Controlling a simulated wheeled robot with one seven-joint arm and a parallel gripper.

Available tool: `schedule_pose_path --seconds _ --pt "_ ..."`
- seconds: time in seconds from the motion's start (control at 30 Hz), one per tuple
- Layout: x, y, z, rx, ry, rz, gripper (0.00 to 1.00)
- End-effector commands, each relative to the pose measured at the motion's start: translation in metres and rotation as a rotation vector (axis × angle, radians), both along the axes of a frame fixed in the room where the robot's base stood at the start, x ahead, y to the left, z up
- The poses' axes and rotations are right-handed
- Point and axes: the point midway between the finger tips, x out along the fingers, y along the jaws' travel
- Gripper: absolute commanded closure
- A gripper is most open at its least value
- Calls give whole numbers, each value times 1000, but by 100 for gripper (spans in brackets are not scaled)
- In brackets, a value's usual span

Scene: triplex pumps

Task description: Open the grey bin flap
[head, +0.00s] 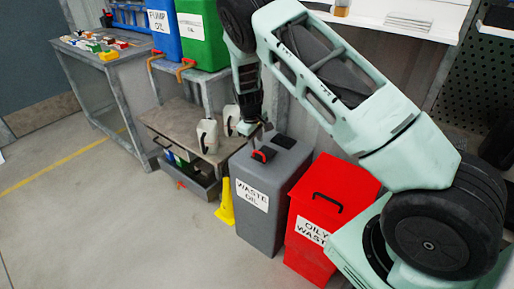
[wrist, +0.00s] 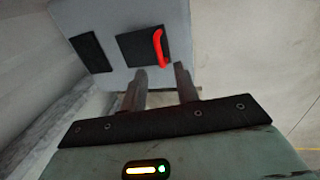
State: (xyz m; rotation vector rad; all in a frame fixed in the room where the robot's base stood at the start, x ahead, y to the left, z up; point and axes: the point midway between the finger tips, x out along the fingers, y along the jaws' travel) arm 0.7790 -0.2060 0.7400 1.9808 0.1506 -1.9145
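The grey bin (head: 262,203), labelled WASTE OIL, stands on the floor at the middle of the head view; its top (wrist: 108,45) fills the upper part of the wrist view. A dark flap (wrist: 138,48) with a red handle (wrist: 159,47) lies in the top and looks flat and closed. The red handle also shows in the head view (head: 264,154). My gripper (wrist: 162,72) has its two fingers apart with nothing between them. The fingertips point at the flap, near the handle's end; I cannot tell the exact gap. In the head view my gripper (head: 265,126) is above the bin, partly hidden.
A second dark panel (wrist: 90,52) lies on the bin top. A red OILY WASTE bin (head: 333,190) stands close on the right. A yellow object (head: 226,205) and a bench with white jugs (head: 207,136) are on the left. Floor in front is clear.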

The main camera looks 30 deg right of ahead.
Motion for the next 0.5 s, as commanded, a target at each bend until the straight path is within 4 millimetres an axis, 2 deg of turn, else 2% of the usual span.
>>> schedule_pose_path --seconds 0.03,0.2,0.5 --pt "0 -2 -10 -1 2 0 69" --pt "2 -7 -33 0 0 0 69" --pt "3 -8 -45 0 0 0 69"
